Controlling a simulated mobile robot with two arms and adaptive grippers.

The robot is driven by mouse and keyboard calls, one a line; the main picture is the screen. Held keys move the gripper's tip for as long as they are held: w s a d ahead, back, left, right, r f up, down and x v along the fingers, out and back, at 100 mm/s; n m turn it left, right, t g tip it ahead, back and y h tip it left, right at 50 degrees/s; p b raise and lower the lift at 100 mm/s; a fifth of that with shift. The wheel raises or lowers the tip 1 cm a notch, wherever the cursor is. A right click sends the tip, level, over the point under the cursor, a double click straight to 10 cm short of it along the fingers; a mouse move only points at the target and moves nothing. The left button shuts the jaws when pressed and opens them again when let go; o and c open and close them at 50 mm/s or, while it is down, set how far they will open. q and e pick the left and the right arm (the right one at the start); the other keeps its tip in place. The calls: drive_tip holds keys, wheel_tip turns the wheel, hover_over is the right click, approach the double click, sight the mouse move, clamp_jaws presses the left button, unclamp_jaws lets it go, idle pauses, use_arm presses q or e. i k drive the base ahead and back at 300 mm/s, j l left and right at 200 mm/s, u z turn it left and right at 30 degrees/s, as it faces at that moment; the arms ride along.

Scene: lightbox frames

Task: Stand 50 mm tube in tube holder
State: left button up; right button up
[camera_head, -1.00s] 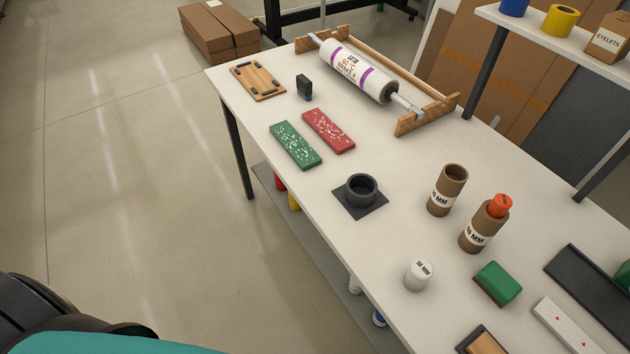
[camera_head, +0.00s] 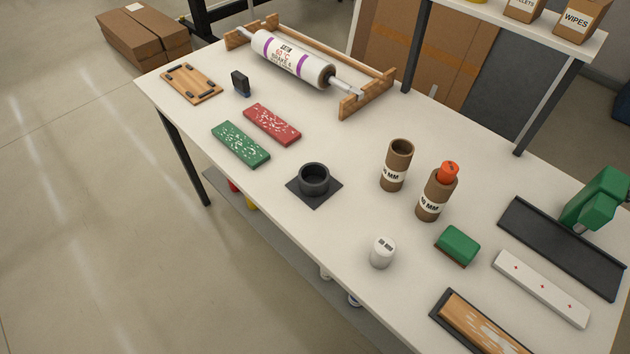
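Two brown cardboard tubes stand upright on the white table, right of centre. The farther tube (camera_head: 396,166) is open at the top; its label ends in "MM", and its number is too small to read surely. The nearer tube (camera_head: 434,197) also has an "MM" label, and an orange-red piece (camera_head: 449,171) sticks out of its top. The tube holder (camera_head: 314,181), a black round cup on a square black base, stands left of the tubes, and no tube stands in it. Neither of my grippers is in view.
Around the tubes lie a white cylinder (camera_head: 382,253), a green block (camera_head: 457,245), a white strip (camera_head: 541,287) and a black tray (camera_head: 560,247). Green (camera_head: 240,144) and red (camera_head: 272,124) plates lie left of the holder. A roll on a wooden stand (camera_head: 367,94) is at the back.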

sight(314, 180)
drive_tip(key=j+z, duration=0.45)
drive_tip(key=j, duration=0.9)
